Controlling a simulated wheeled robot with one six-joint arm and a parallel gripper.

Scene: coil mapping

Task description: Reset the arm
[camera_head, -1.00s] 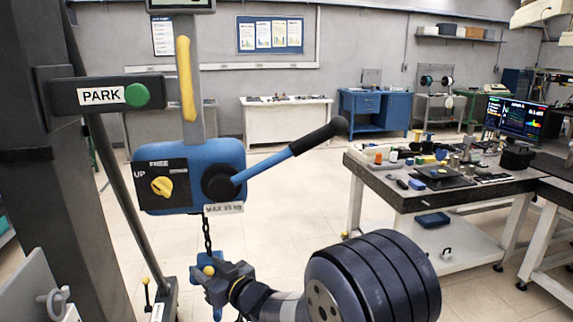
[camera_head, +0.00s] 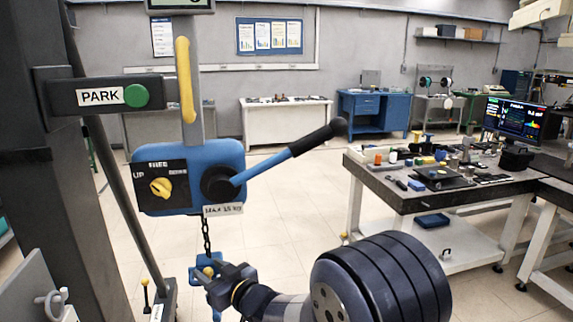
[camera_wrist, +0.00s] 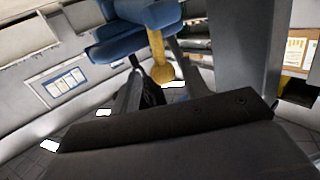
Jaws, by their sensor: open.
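My gripper (camera_head: 212,276) is low in the head view, beside the blue hook block (camera_head: 203,268) that hangs on a chain (camera_head: 206,238) below the blue hoist. The jaws are open; I cannot tell whether they touch the block. In the wrist view, blue parts with a yellow knob (camera_wrist: 162,73) show just beyond the dark edge of my gripper. The blue hoist (camera_head: 225,155) has a yellow selector knob (camera_head: 160,187) and a long lever with a black grip (camera_head: 318,139) pointing up to the right.
A dark post (camera_head: 45,215) with a PARK arm and green button (camera_head: 136,95) stands at left. A cluttered workbench (camera_head: 400,195) with a monitor (camera_head: 514,117) stands at right. A white table (camera_head: 286,122) and blue bench (camera_head: 372,112) stand behind. Open floor lies between.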

